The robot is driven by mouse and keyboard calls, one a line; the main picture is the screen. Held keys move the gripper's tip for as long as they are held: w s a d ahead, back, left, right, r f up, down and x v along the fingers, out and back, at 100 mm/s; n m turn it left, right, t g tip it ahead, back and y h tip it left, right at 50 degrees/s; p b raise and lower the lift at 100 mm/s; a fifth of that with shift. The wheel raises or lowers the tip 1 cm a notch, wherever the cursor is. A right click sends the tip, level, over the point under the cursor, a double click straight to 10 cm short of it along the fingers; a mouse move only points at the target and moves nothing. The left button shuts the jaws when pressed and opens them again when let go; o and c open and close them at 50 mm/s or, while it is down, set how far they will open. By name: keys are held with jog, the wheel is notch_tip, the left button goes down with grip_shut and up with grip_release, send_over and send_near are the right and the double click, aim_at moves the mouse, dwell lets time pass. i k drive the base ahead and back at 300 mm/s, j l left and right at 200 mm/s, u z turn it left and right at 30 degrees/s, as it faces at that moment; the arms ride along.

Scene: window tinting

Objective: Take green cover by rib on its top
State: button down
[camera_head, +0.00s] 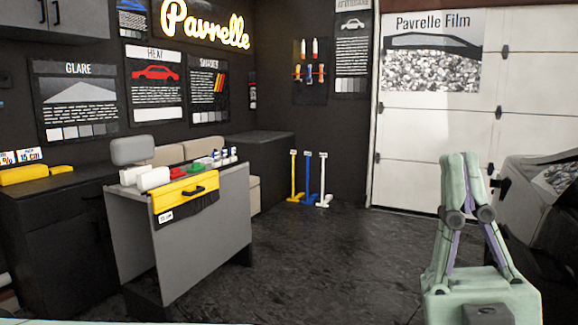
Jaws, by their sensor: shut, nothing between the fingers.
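A small green item (198,166) lies on top of the grey work stand, among a red item (179,172) and white items. It is the only bright green thing there, but it is too small to tell whether it is the cover or to make out a rib. My gripper (460,158), pale green with dark joints, points up at the right of the view. Its two fingers meet at the tips; it is shut and empty. It is well apart from the stand and the green item.
The grey stand (205,222) has a yellow pouch (186,193) hanging on its front side. Dark cabinets (60,230) stand at the left. Yellow, blue and white long-handled tools (308,180) lean at the back wall. A dark vehicle (545,205) is at the right. The middle floor is clear.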

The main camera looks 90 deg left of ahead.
aim_at(196, 168)
jog(key=u, duration=3.1)
jog(key=i+u, duration=0.2)
jog(key=i+l+u, duration=0.15)
jog(key=i+l, duration=0.45)
jog(key=i, duration=0.5)
jog(key=i+l+u, duration=0.15)
jog(key=i+l, duration=0.6)
jog(key=i, duration=0.3)
jog(key=i+l+u, duration=0.15)
jog(key=i+l, duration=0.75)
jog(key=i, duration=0.15)
jog(key=i+j, duration=0.45)
